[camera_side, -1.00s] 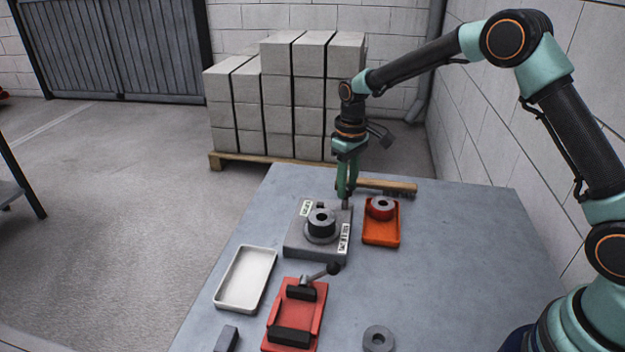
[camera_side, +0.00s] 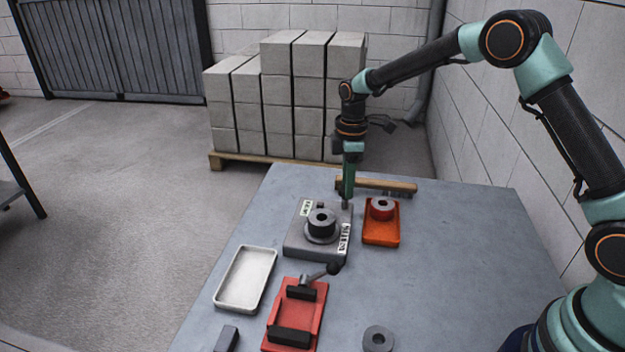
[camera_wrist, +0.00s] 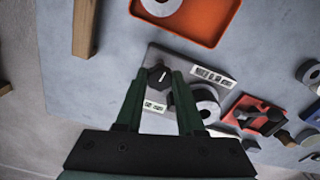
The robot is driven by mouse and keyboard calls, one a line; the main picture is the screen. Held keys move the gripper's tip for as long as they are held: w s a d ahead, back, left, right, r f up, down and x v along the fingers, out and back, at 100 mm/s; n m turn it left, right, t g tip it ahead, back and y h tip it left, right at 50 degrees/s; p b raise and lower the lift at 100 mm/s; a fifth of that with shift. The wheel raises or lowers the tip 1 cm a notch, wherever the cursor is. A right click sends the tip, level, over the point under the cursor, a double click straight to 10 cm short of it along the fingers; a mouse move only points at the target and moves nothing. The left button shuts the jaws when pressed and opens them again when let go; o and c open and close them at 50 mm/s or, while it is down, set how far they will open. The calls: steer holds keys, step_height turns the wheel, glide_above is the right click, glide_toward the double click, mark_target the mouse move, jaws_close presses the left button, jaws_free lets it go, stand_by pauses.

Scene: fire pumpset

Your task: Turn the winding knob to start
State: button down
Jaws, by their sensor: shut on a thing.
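The winding knob (camera_wrist: 160,77) is a dark knob with a white line mark, on a corner of a grey base block (camera_side: 318,252). It shows in the wrist view between the tips of my green fingers. My gripper (camera_side: 347,200) points straight down at the block's back right corner and is shut on the knob. In the side view the fingers mostly hide the knob. A dark ring-shaped part (camera_side: 321,224) stands on the block, which bears two white labels (camera_side: 344,238), one at the back and one on the right.
A white tray (camera_side: 224,295), a red fixture (camera_side: 317,320) with a black-knobbed lever and a grey ring (camera_side: 378,338) are in front. The table's right side is clear.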

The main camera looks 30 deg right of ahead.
steer(key=shift+r+n, duration=0.15)
steer(key=shift+n, duration=0.35)
steer(key=c, duration=0.5)
jaws_free()
step_height(320, 180, up, 12)
stand_by(0.4)
